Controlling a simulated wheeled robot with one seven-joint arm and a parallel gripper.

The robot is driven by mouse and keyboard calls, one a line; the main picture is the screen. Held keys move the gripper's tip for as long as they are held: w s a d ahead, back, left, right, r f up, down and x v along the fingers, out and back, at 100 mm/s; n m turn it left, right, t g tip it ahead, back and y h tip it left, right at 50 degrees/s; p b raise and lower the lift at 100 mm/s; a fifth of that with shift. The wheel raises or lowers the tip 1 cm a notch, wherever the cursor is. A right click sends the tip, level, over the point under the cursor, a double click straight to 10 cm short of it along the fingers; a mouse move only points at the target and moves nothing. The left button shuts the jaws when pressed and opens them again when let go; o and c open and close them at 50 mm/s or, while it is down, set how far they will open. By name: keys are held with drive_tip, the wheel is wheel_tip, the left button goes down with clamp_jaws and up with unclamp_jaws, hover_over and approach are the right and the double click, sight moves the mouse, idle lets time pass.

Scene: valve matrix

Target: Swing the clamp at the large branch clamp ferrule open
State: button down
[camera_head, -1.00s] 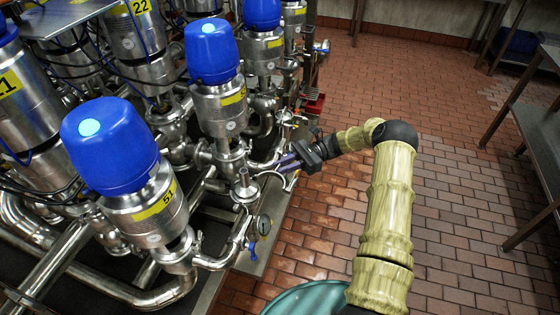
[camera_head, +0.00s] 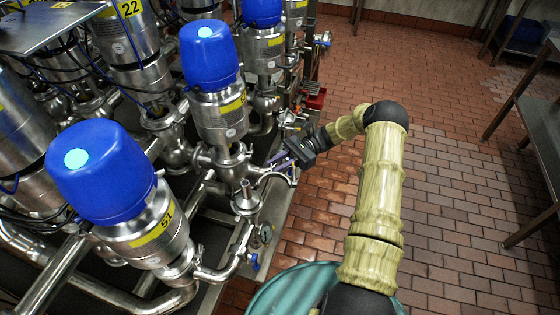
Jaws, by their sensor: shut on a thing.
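The large branch clamp ferrule (camera_head: 246,196) is a shiny steel fitting with an upright stub, on the pipework right of the valve marked 51. A thin curved metal piece, seemingly part of the clamp (camera_head: 268,178), arcs from beside the ferrule to my gripper. My gripper (camera_head: 281,164), with dark purple-grey fingers, is up and right of the ferrule and shut on the clamp. The exact grip point is too small to see clearly. I cannot tell how far the clamp is swung from the ferrule.
Valves with blue caps, including the one marked 51 (camera_head: 140,205) and one behind it (camera_head: 212,80), crowd the left. A gauge (camera_head: 265,233) and a small blue-handled valve (camera_head: 254,262) sit below the ferrule. Open tiled floor (camera_head: 450,200) lies right; a steel table (camera_head: 540,130) stands far right.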

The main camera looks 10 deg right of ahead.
drive_tip(key=shift+a, duration=0.35)
